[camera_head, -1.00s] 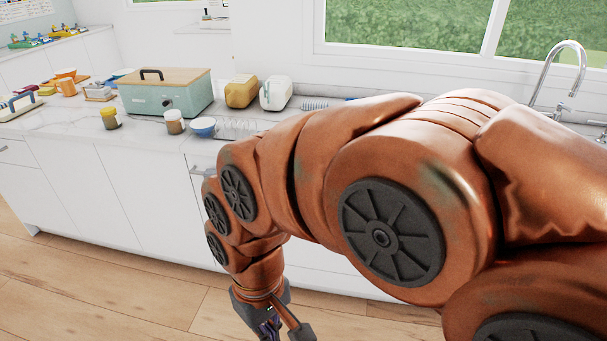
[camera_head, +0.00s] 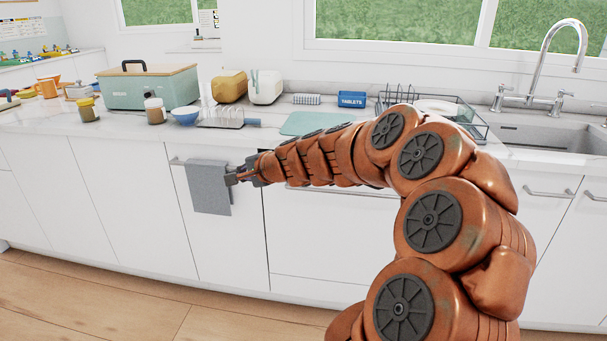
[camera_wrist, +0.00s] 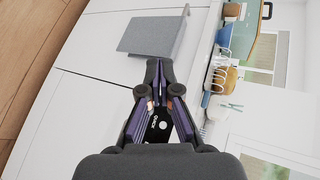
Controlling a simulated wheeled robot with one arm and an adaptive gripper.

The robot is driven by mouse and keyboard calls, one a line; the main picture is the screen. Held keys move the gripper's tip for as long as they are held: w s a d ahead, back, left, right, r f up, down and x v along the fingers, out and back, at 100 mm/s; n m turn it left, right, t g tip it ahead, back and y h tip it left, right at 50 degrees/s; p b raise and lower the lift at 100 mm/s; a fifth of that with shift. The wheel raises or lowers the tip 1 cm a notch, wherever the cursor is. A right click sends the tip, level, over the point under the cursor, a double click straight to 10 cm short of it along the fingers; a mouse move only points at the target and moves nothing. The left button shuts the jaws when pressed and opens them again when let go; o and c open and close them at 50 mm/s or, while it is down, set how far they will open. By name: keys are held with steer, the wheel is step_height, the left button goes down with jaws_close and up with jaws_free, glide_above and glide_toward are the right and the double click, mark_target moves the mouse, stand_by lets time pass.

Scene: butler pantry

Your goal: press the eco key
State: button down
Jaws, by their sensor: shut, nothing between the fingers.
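I cannot make out an eco key in either view. My gripper (camera_head: 238,174) is shut and empty, reaching left along the cabinet fronts just below the worktop edge. In the head view its tips overlap the right edge of a grey towel (camera_head: 208,188), which hangs from a bar handle (camera_head: 177,160) on a white front panel (camera_head: 225,245). I cannot tell the exact distance to the panel.
A sink (camera_head: 550,137) is at right. The floor (camera_head: 90,300) in front is clear.

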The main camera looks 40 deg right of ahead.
steer(key=s+d+f+m+h+b, duration=0.1)
steer(key=d+f+m+h, duration=0.1)
steer(key=d, duration=0.6)
steer(key=s+d+f+m+h+b, duration=0.2)
steer(key=d+f+m, duration=0.2)
steer(key=d, duration=0.5)
steer(key=shift+f+m+h, duration=0.4)
steer(key=shift+f, duration=0.05)
steer(key=shift+w+d, duration=0.1)
steer(key=w+d+p, duration=0.2)
steer(key=w+d, duration=0.3)
steer(key=d, duration=0.2)
steer(key=shift+d+p, duration=0.15)
steer(key=shift+p, duration=0.15)
steer(key=shift+w+d, duration=0.2)
steer(key=shift+d, duration=0.05)
